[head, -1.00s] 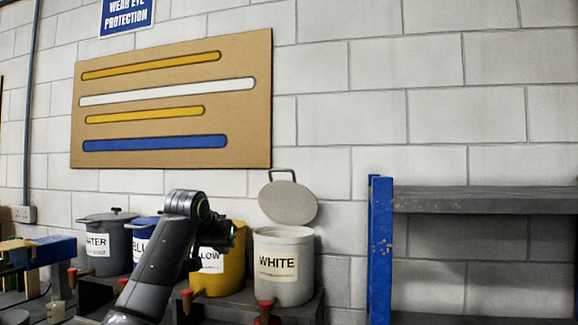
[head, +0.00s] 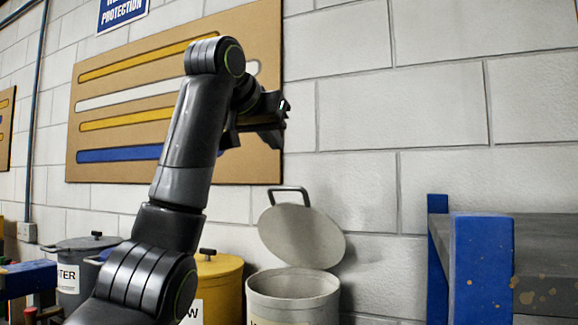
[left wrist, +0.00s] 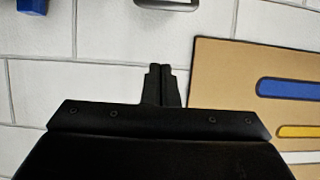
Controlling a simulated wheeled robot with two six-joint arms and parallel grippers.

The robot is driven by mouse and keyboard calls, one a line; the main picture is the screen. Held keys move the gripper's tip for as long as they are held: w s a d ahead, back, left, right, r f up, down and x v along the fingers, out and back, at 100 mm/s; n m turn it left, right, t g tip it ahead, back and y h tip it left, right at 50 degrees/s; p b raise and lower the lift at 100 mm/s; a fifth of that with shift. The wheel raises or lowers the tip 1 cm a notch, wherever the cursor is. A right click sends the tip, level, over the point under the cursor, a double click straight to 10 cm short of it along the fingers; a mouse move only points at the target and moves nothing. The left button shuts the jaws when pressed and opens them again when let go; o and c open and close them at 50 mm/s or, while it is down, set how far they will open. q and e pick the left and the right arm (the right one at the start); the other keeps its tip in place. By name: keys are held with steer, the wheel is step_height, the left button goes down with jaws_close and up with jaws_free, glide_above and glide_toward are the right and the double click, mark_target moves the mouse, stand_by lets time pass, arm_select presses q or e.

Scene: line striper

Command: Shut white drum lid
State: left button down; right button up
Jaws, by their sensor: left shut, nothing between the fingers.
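The white drum (head: 292,303) stands low at the centre right in the head view, its lower part cut off by the frame. Its round pale lid (head: 300,236) is open, tilted back behind the rim toward the wall, with a dark handle (head: 288,190) at its top. My left gripper (head: 284,106) is raised above and slightly left of the lid, apart from it. In the left wrist view the left gripper's fingers (left wrist: 162,72) are together with nothing between them. A grey handle-like piece (left wrist: 168,4) shows at that view's top edge. My right gripper is not in view.
A yellow drum (head: 221,287) with a closed lid stands left of the white drum, and a dark grey drum (head: 72,275) is farther left. A shelf with a blue post (head: 482,268) is at right. The striped board (head: 120,100) hangs on the block wall behind.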

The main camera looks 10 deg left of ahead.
arm_select(q)
steer(key=p, duration=0.5)
glide_above(290, 203)
steer(key=f, duration=0.4)
steer(key=shift+w+d, duration=0.15)
steer(key=shift+w, duration=0.1)
steer(key=shift+s+f+b, duration=0.35)
steer(key=shift+f+b, duration=0.1)
steer(key=shift+b, duration=0.15)
steer(key=shift+s+a+f, duration=0.25)
steer(key=shift+s+f, duration=0.2)
steer(key=shift+s, duration=0.25)
steer(key=shift+s+a+f, duration=0.1)
steer(key=shift+s+f, duration=0.45)
steer(key=shift+f, duration=0.05)
steer(key=shift+f, duration=0.1)
